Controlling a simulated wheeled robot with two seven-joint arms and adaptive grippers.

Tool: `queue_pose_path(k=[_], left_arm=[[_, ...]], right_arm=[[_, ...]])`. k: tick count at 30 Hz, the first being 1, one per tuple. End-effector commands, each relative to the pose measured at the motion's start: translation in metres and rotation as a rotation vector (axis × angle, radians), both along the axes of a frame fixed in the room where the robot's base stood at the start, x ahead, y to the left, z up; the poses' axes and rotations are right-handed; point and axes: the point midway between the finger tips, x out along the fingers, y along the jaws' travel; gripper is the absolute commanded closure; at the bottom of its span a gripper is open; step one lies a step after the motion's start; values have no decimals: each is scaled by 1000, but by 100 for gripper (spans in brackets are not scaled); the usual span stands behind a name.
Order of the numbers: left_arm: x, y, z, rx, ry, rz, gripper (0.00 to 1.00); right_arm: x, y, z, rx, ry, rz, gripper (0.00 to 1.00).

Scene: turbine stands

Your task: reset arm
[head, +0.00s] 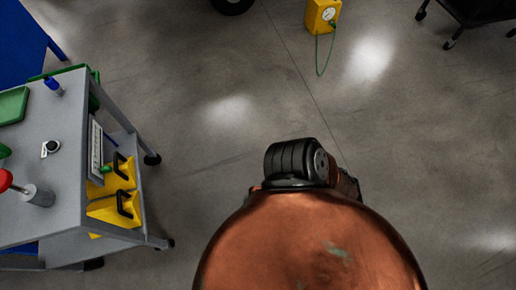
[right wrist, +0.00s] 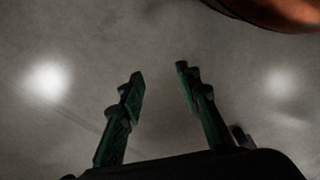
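My right gripper (right wrist: 160,82) shows in the right wrist view. Its two dark green fingers stand apart with nothing between them, over bare grey floor. In the head view neither gripper can be made out. A copper-coloured rounded body (head: 310,245) with a black ribbed joint (head: 295,162) on top fills the bottom centre; it looks like part of me. A copper-coloured edge also shows at the top right of the right wrist view (right wrist: 285,10). My left arm and gripper are not in view.
A grey cart (head: 60,165) stands at the left, with a red-topped item (head: 6,180), a green tray (head: 12,105) and yellow cases (head: 115,208). A yellow box (head: 322,16) with a green cable stands at the top. The middle floor is clear.

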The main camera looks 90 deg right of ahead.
Motion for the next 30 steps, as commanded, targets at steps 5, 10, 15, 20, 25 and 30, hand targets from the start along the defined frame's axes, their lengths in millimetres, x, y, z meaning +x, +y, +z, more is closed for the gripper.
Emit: queue_pose_path(k=[5, 10, 15, 20, 25, 30], left_arm=[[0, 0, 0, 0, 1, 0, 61], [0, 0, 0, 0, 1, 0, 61], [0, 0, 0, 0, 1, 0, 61], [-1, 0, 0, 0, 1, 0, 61], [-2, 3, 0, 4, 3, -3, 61], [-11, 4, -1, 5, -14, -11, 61]], right_arm=[[-55, 6, -10, -24, 128, 128, 69], [-60, 6, -10, -26, 142, 145, 69], [-60, 6, -10, -26, 141, 144, 69], [-59, 6, -10, -26, 140, 143, 69], [-60, 6, -10, -26, 138, 144, 69], [-69, 6, -11, -31, 122, 152, 69]])
